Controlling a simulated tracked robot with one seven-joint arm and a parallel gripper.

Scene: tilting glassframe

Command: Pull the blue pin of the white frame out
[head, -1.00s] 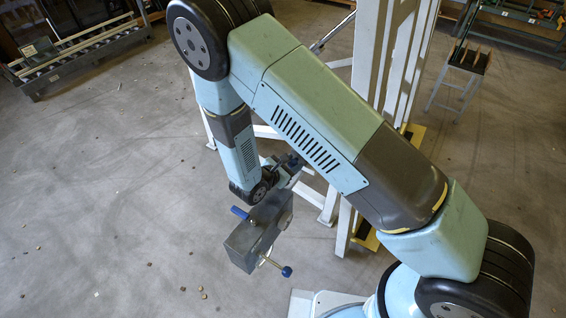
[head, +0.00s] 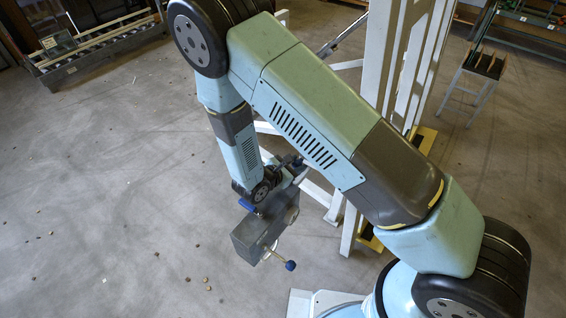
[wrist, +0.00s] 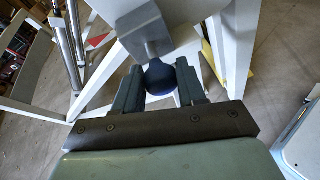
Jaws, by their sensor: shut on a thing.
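A dark blue round knob (wrist: 160,77), the end of the blue pin, sits between my gripper's fingers in the wrist view. My gripper (wrist: 158,80) is shut on it, one finger on each side. In the head view the gripper's fingertips are not clear.
A grey box (head: 262,236) with a blue handle and a blue knob (head: 291,265) shows below my wrist; its mounting is unclear. A small stool (head: 475,75) stands at the right, a rack (head: 100,45) at the upper left. The left floor holds only small debris.

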